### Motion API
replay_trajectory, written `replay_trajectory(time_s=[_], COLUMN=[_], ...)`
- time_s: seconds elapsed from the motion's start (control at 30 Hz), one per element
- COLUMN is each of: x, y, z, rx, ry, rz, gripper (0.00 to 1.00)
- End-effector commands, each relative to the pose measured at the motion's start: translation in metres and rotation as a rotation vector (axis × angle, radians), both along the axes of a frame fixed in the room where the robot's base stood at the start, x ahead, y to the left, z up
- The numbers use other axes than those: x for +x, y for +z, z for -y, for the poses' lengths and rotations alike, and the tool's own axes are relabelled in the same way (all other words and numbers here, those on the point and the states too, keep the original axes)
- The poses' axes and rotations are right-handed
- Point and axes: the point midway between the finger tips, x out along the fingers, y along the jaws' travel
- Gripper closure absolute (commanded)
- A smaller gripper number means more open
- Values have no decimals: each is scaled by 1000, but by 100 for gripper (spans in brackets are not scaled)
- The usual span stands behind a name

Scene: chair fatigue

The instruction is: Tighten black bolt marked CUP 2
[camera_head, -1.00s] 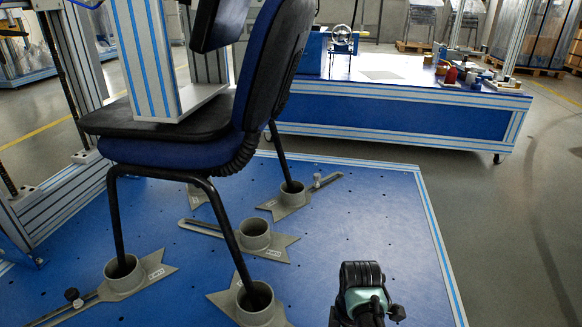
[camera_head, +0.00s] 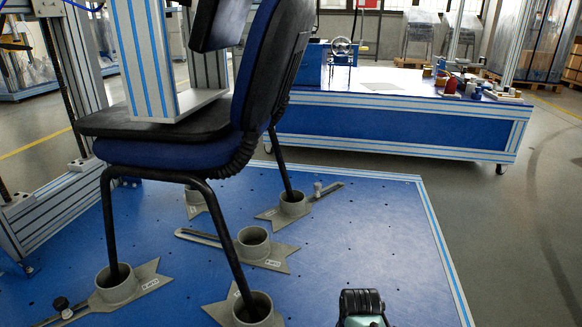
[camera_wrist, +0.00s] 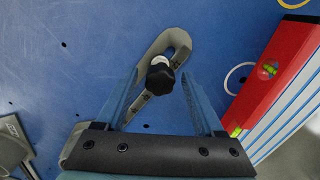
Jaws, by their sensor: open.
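In the wrist view, a black-headed bolt (camera_wrist: 160,76) with a pale collar sits in the slot of a grey bracket (camera_wrist: 178,42) on the blue platform. My gripper (camera_wrist: 160,88) is open, its two blue fingers on either side of the bolt, apart from it as far as I can see. No CUP 2 marking is readable. The fingers are out of that view.
A red spirit level (camera_wrist: 278,75) lies at the right by the platform edge, with a pale ring (camera_wrist: 238,78) beside it. The blue chair (camera_head: 170,150) stands left on the platform. An empty-looking cup (camera_head: 252,242) stands mid-platform. A blue workbench (camera_head: 390,128) is behind.

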Motion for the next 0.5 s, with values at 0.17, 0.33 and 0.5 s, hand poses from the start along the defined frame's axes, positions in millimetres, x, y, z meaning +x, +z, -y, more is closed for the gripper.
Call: replay_trajectory(time_s=[0.17,0.33,0.5], x=[0,0,0], y=[1,0,0], z=[0,0,0], rx=[0,0,0], ry=[188,241,240], rz=[-1,-1,0], gripper=[30,30,30])
